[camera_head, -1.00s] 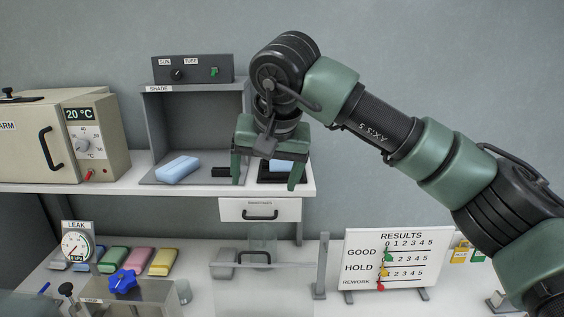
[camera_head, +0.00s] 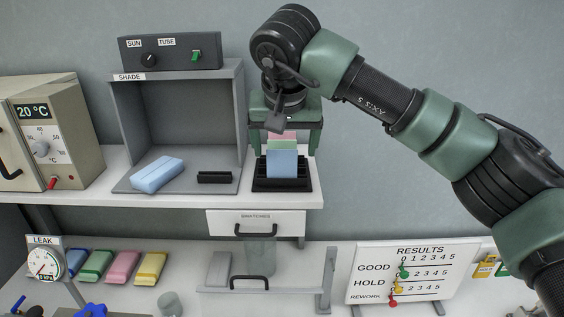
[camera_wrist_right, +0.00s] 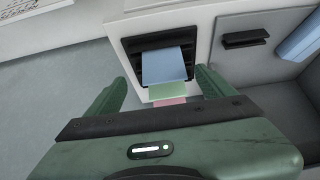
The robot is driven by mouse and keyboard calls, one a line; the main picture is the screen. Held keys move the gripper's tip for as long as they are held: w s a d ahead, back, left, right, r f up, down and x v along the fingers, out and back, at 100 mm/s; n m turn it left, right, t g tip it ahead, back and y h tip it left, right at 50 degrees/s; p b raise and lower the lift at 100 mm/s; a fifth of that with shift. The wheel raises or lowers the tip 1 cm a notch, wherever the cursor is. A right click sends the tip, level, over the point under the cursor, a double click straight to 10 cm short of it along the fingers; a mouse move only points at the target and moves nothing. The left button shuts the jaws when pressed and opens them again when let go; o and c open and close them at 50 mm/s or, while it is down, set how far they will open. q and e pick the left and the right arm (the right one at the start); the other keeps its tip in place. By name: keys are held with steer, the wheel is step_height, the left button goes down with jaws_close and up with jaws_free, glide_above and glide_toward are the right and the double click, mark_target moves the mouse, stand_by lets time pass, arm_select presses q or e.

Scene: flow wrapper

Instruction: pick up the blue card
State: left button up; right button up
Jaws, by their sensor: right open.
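The blue card (camera_head: 283,165) stands upright at the front of a black slotted rack (camera_head: 262,184) on the shelf. A green card (camera_head: 284,146) and a pink card (camera_head: 281,135) stand behind it. In the right wrist view the blue card (camera_wrist_right: 166,65) is in front of my gripper, with the green (camera_wrist_right: 168,91) and pink (camera_wrist_right: 170,101) cards nearer the palm. My right gripper (camera_head: 285,146) is open and empty above the rack, its fingers to either side of the cards. It appears apart from the blue card. My left gripper is out of view.
The grey shade box (camera_head: 242,110) stands left of the rack, with a blue pouch (camera_head: 157,174) and a small black holder (camera_head: 214,177) on its floor. A drawer (camera_head: 256,224) is below. A results board (camera_head: 402,272) stands lower right.

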mark_target(282, 157)
steer(key=shift+w+a+f+p, duration=0.1)
steer(key=shift+w+f+p, duration=0.1)
steer(key=shift+f+p, duration=0.25)
steer(key=shift+w+a+f+p, duration=0.1)
steer(key=shift+w+f+p, duration=0.05)
steer(key=shift+f+p, duration=0.3)
steer(key=x, duration=0.2)
steer(key=shift+w+f+p, duration=0.25)
steer(key=shift+w+p, duration=0.1)
steer(key=shift+p, duration=0.05)
steer(key=shift+w+f, duration=0.15)
steer(key=shift+f, duration=0.05)
steer(key=c, duration=1.3)
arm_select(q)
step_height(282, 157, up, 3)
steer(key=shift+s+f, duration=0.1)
arm_select(e)
steer(key=shift+c, duration=0.5)
steer(key=shift+r, duration=0.1)
